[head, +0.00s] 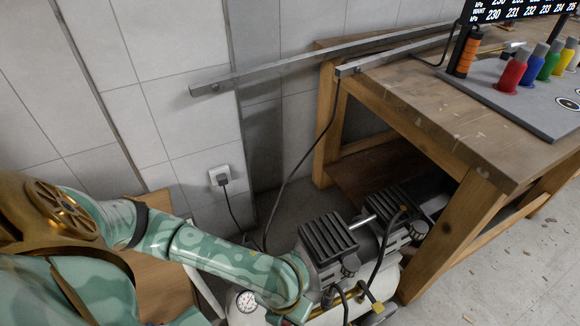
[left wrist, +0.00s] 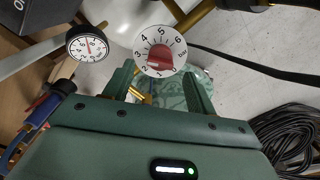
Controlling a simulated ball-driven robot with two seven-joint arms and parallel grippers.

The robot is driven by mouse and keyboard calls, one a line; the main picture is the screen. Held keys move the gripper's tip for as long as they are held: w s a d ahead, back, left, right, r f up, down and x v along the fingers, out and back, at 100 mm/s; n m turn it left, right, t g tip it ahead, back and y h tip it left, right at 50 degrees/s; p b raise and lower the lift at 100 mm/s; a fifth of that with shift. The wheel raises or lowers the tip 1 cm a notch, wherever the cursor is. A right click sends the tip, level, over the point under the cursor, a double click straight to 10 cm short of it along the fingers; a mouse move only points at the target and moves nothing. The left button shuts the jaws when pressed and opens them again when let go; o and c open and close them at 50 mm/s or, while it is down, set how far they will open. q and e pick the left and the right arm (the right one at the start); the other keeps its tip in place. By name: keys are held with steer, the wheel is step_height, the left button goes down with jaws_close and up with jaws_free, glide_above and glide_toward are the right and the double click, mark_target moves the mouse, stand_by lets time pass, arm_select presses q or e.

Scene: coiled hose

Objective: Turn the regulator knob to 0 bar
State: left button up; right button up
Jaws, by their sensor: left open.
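The regulator knob (left wrist: 160,58) is red and sits at the centre of a round white dial plate (left wrist: 146,39) marked with numbers from 0 to 6. My left gripper (left wrist: 158,76) is open in the left wrist view. Its green fingers are on either side of the dial's lower part, and nothing is held between them. I cannot tell how far the fingertips are from the knob, nor which number it points to. A pressure gauge (left wrist: 87,44) with a red needle is left of the dial. In the head view my left arm reaches down to the compressor (head: 330,240), and its gripper is hidden.
A wall socket (head: 220,177) has a cable running down. A coiled black hose (left wrist: 289,135) lies at right in the left wrist view.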

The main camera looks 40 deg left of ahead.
mark_target(284, 323)
arm_select(q)
steer(key=shift+f+b, duration=0.6)
steer(key=shift+f, duration=0.9)
